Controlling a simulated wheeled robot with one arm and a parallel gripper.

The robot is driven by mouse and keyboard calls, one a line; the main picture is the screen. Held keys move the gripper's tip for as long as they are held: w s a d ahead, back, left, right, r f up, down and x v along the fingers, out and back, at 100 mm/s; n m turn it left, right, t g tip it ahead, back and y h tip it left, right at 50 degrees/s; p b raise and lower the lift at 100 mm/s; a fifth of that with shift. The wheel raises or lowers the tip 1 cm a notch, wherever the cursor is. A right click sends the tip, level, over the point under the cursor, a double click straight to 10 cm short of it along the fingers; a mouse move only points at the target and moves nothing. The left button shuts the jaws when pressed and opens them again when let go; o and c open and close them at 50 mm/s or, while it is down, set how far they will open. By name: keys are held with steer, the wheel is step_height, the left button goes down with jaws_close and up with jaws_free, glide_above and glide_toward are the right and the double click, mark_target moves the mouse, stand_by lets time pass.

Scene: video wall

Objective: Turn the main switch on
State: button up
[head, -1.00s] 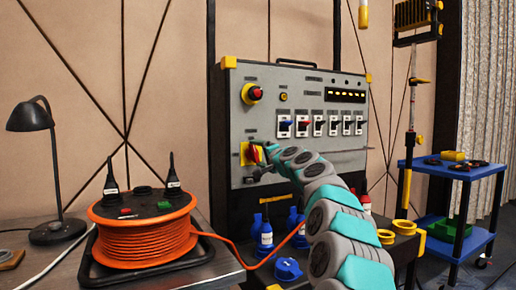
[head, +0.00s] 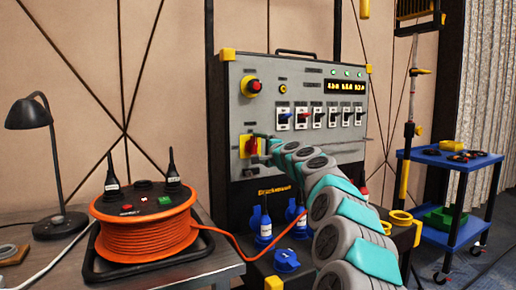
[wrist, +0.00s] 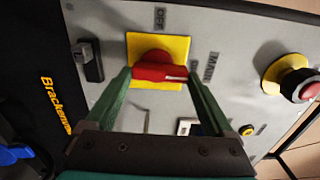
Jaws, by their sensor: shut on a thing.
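The main switch is a red rotary handle on a yellow plate (head: 245,153), low on the left of the grey panel. In the wrist view the red handle (wrist: 153,66) sits on its yellow plate (wrist: 173,42), its long side running across the picture toward the "MAIN" label. In the head view the handle stands upright. My gripper (wrist: 160,75) has its two green fingers at either end of the handle and is shut on it. In the head view my gripper (head: 262,142) is small, partly hidden by its own wrist.
The panel (head: 310,150) carries a red-and-yellow stop button (head: 251,87), a row of rocker switches, a lit display (head: 345,87) and green lamps. An orange cable reel (head: 145,235) stands on the left table.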

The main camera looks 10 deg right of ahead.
steer(key=shift+d, duration=0.1)
steer(key=o, duration=1.1)
steer(key=shift+s, duration=0.1)
steer(key=b+v, duration=0.1)
steer(key=v, duration=0.6)
steer(key=shift+s+d+b, duration=0.15)
steer(key=shift+s+b, duration=0.15)
steer(key=shift+b, duration=0.05)
